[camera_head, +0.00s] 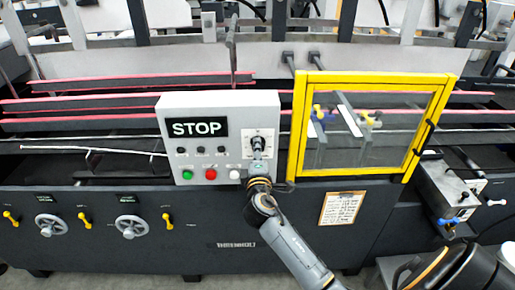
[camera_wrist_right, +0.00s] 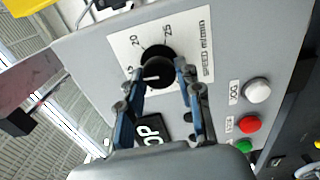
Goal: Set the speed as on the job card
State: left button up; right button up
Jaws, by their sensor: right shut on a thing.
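The control panel (camera_head: 215,105) carries a speed dial plate (camera_head: 264,136) at its right side. In the right wrist view, the black speed knob (camera_wrist_right: 156,58) sits on a white plate marked 20, 25 and "SPEED m/min". A short white mark shows on the knob; the exact value it points at is unclear. My right gripper (camera_wrist_right: 160,78) is shut around the knob, a finger on each side; it also shows in the head view (camera_head: 258,151), partly covering the dial. The job card (camera_head: 340,208) hangs on the machine's front, its writing too small to read. My left gripper is not in view.
Green (camera_head: 187,174), red (camera_head: 211,174) and white (camera_head: 235,174) buttons sit close left of the gripper, below a STOP display (camera_head: 199,128). A yellow-framed guard (camera_head: 298,130) stands right of the panel. Handwheels (camera_head: 131,228) and yellow levers are at lower left.

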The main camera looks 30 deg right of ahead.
jog(key=shift+n, duration=0.6)
jog(key=o, duration=1.1)
jog(key=shift+o, duration=0.2)
jog(key=shift+a, duration=0.1)
jog(key=v, duration=1.2)
jog(key=shift+f, duration=0.1)
